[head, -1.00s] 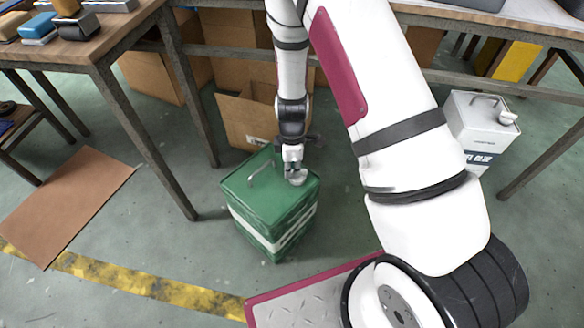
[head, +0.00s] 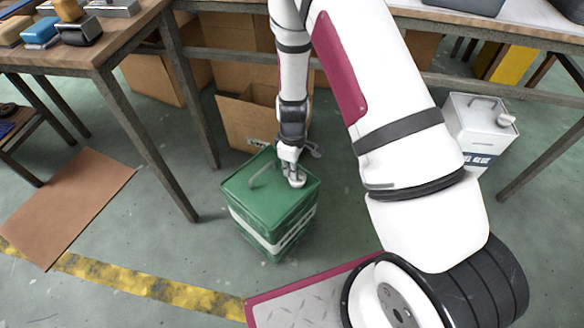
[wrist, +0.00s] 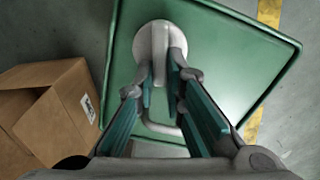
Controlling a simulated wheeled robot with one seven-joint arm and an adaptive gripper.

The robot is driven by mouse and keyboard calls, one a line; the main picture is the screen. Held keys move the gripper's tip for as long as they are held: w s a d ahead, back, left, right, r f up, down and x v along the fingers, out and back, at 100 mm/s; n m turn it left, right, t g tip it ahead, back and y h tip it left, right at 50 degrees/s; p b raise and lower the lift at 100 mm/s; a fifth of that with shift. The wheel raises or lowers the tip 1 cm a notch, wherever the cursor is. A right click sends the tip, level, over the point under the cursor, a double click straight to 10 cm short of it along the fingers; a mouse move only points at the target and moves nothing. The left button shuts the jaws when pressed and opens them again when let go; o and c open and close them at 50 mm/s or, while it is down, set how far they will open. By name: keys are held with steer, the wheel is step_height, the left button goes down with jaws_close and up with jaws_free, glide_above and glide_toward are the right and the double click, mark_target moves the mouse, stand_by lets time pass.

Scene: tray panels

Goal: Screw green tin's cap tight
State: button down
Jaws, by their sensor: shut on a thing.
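The green tin (head: 270,208) stands upright on the floor, with a white band around its side and a handle (head: 263,171) on its top. Its pale grey cap (wrist: 155,36) sits at a corner of the top, with a raised grip ridge across it. My gripper (head: 296,180) points down over that corner. In the wrist view, my gripper's fingers (wrist: 160,72) are shut on the cap's ridge. The tin's green top (wrist: 225,60) fills much of that view, and the handle is partly hidden behind the fingers. The cap's thread is hidden.
An open cardboard box (head: 247,122) stands just behind the tin; it also shows in the wrist view (wrist: 50,115). A white tin (head: 478,132) stands at right. A workbench (head: 100,62) is at left, and a brown mat (head: 70,205) lies on the floor.

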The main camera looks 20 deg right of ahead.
steer(key=m, duration=0.4)
steer(key=m+p, duration=0.1)
steer(key=m, duration=0.1)
steer(key=shift+w+d, duration=0.25)
steer(key=shift+d, duration=0.15)
steer(key=m, duration=0.2)
steer(key=m+p, duration=0.1)
steer(key=m, duration=0.3)
steer(key=shift+d, duration=0.4)
steer(key=m, duration=0.1)
steer(key=m+p, duration=0.1)
steer(key=m, duration=0.2)
steer(key=shift+s+d, duration=0.15)
steer(key=shift+d, duration=0.15)
steer(key=m, duration=0.1)
steer(key=m+p, duration=0.1)
steer(key=m, duration=0.3)
steer(key=shift+s+d, duration=0.2)
steer(key=shift+s, duration=0.05)
steer(key=shift+m, duration=0.3)
steer(key=c, duration=1.7)
jaws_free()
steer(key=shift+o, duration=0.2)
